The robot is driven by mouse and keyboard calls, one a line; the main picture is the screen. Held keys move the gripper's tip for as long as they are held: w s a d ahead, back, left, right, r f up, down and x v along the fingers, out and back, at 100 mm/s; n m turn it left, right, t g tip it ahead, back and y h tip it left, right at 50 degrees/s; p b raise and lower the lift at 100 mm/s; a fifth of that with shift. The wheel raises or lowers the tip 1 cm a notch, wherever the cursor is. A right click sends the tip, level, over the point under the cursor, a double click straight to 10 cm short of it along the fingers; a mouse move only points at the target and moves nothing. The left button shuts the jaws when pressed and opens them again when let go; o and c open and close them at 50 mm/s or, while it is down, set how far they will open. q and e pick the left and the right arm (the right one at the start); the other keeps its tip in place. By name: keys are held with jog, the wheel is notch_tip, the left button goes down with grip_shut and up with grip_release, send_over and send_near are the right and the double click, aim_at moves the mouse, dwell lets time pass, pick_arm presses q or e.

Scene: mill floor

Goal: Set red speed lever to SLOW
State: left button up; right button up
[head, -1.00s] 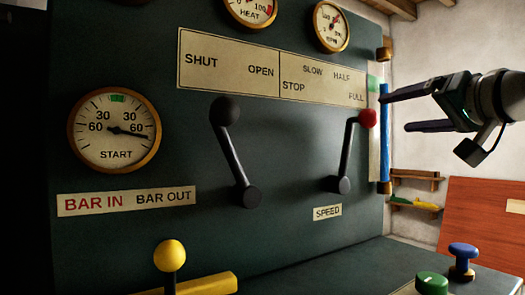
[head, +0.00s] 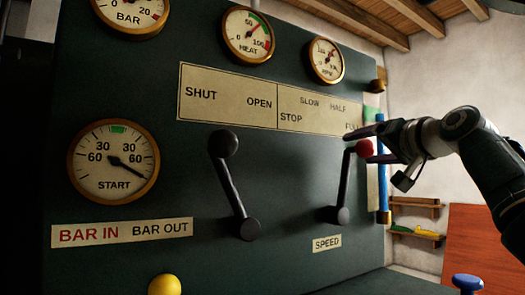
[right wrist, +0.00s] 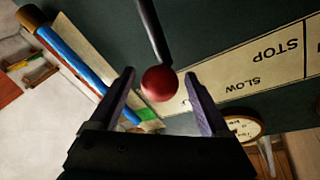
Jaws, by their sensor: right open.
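The speed lever's red ball knob (head: 364,147) tops a dark rod (head: 346,183) that leans up and slightly right from its pivot, the knob just below the word FULL on the scale plate (head: 320,112). The SPEED label (head: 327,243) is below the pivot. My right gripper (head: 367,146) comes in from the right, open, with its fingers above and below the knob. In the right wrist view the red knob (right wrist: 160,83) sits between the two spread fingers, with gaps on both sides. SLOW is left of HALF on the plate. My left gripper is not in view.
A second lever with a black knob (head: 223,143) stands to the left, under SHUT and OPEN. A blue upright tube (head: 382,165) in brass fittings is at the panel's right edge, close to my right gripper. A yellow knob (head: 164,285) and a blue knob (head: 467,283) are low in front.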

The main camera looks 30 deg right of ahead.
jog(key=shift+c, duration=0.2)
grip_shut()
dwell(0.4)
dwell(0.3)
